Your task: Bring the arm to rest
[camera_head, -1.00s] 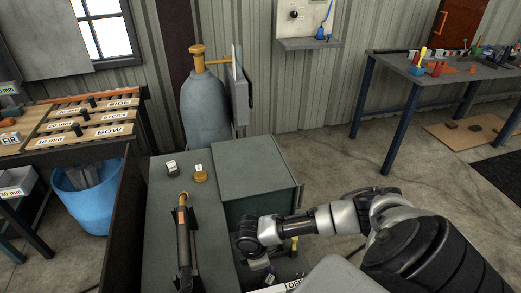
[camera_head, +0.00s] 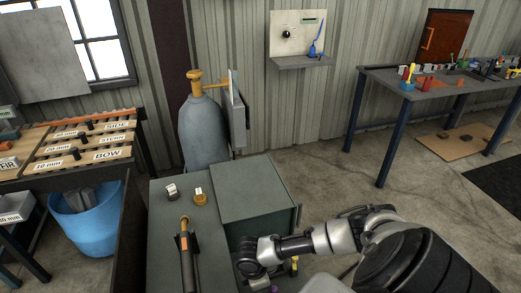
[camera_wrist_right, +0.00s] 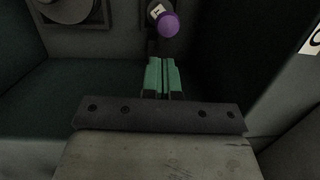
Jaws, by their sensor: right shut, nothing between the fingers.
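My right arm (camera_head: 345,240) comes in from the lower right of the head view and reaches left to the front of the grey-green cabinet (camera_head: 255,203). Its gripper is not visible in the head view. In the right wrist view the right gripper's green fingers (camera_wrist_right: 161,77) are together with nothing between them. They point at a grey panel, just below a purple knob (camera_wrist_right: 168,26) with a white label. I cannot tell whether the fingertips touch anything. My left gripper is in neither view.
A grey gas cylinder (camera_head: 205,132) stands behind the cabinet. A torch-like tool (camera_head: 187,255) lies on the cabinet's left top. A rack of labelled boards (camera_head: 85,145) and a blue bin (camera_head: 88,222) are at left. A workbench (camera_head: 420,88) stands at back right, with open floor before it.

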